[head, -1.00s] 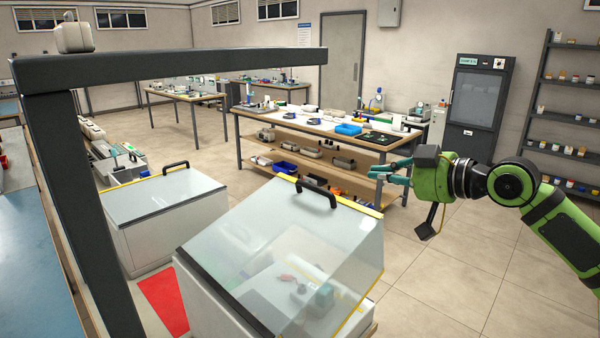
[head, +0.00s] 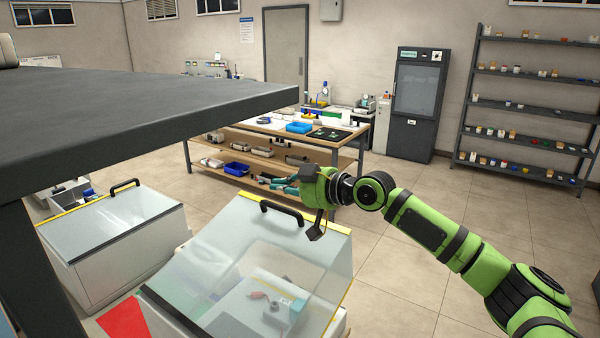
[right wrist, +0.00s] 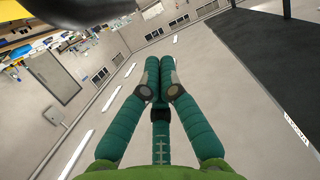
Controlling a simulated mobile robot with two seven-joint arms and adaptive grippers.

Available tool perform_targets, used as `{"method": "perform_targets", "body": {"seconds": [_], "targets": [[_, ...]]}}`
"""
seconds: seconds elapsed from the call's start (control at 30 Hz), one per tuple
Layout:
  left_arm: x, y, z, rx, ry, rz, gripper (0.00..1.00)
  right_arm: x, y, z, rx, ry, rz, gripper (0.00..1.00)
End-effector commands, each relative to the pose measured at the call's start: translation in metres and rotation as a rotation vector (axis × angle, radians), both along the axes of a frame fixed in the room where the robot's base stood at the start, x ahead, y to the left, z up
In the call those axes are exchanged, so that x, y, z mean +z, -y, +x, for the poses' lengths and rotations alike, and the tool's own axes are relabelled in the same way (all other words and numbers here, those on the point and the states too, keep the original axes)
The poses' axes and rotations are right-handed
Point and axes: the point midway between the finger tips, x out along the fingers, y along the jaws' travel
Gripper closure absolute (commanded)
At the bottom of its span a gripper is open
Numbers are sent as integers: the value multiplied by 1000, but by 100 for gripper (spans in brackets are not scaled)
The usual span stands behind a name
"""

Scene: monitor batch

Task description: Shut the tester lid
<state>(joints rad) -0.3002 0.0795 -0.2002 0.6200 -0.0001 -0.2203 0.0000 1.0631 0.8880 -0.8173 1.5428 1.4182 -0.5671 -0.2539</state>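The near tester (head: 190,322) is a white box at the bottom centre of the head view. Its clear lid (head: 215,245) has a yellow edge strip and a black handle (head: 282,213). The lid stands tilted up, handle edge high, and small parts show through it. My right gripper (head: 277,186) is just beyond and above the handle, with no clear contact. In the right wrist view its green fingers (right wrist: 159,80) come together at the tips with nothing between them. My left gripper is out of view.
A second tester (head: 110,235) with its lid down stands to the left. A workbench (head: 270,138) stands behind, a dark cabinet (head: 415,105) and shelves (head: 530,105) at the back. The floor at right is clear apart from my arm.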

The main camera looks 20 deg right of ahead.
Motion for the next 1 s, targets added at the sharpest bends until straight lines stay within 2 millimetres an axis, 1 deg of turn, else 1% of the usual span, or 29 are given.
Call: {"method": "perform_targets", "body": {"seconds": [0.03, 0.1, 0.23, 0.37, 0.67, 0.77, 1.0], "targets": [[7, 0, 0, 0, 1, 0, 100, -11, 4, -1, -5, -11, -4, 100], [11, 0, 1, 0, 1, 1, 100, -20, 4, -1, -4, -10, -4, 100], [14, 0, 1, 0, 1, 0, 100, -30, 5, -1, -4, -7, -3, 100], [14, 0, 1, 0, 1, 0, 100, -35, 6, 0, -5, -5, -2, 100], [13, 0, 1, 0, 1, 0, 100, -36, 6, 0, -5, -6, -2, 100], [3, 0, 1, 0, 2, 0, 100, -43, 7, 1, -6, -13, 8, 100], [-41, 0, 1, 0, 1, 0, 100, -75, 17, 8, -7, -61, 80, 100]]}}
